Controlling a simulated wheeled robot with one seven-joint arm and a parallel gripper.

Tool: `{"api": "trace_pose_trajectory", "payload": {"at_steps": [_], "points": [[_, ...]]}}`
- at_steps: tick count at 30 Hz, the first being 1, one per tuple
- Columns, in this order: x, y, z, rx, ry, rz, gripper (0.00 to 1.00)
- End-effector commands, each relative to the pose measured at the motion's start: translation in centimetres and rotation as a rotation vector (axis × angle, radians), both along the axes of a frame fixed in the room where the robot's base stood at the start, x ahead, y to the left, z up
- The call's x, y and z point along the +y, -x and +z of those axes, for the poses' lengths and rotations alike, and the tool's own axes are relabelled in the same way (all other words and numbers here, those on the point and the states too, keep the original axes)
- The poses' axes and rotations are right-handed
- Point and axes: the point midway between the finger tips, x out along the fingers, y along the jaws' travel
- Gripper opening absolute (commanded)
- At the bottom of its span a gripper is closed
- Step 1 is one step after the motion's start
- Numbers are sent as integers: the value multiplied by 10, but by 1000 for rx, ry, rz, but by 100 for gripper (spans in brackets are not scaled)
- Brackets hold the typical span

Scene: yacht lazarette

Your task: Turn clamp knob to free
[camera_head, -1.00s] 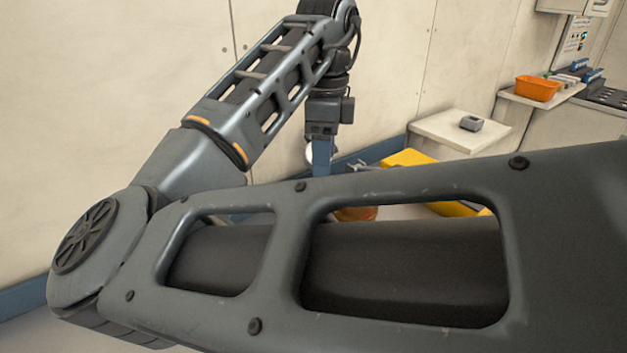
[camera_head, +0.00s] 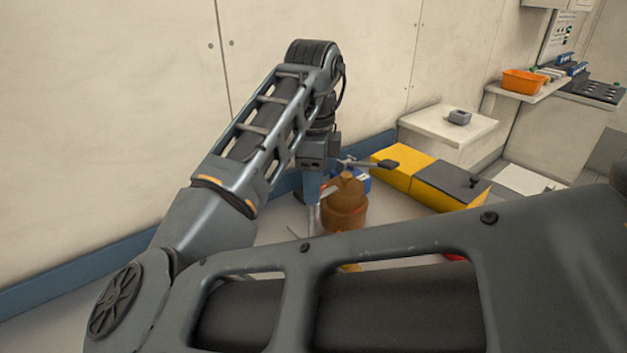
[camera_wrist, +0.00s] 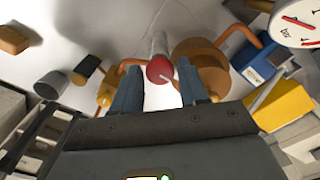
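My gripper (camera_wrist: 160,68) is open in the wrist view, its two blue-grey fingers apart. A red round-ended piece (camera_wrist: 159,72) on a pale cylinder (camera_wrist: 158,44) shows between the fingertips. I cannot tell whether it is the clamp knob or whether a finger touches it. A brown rounded body (camera_wrist: 208,68) with an orange-brown bent pipe lies just right of the fingers. In the head view, my gripper (camera_head: 313,205) points down beside a stepped brown body (camera_head: 343,208); its fingertips are not clear there. No clamp marking is readable.
A white dial gauge (camera_wrist: 296,24) is at the upper right of the wrist view. A blue box (camera_wrist: 257,70) is below it. In the head view, a yellow case (camera_head: 404,167) with a dark part stands right of the brown body. An orange bin (camera_head: 523,82) is on a shelf.

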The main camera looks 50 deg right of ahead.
Motion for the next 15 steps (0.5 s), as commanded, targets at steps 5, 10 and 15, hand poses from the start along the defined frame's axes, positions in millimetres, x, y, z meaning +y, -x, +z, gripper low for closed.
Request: {"api": "trace_pose_trajectory", "payload": {"at_steps": [5, 10, 15], "points": [[0, 0, 0, 0, 0, 0, 25], [0, 0, 0, 0, 0, 0, 9], [0, 0, 0, 0, 0, 2, 3]]}}
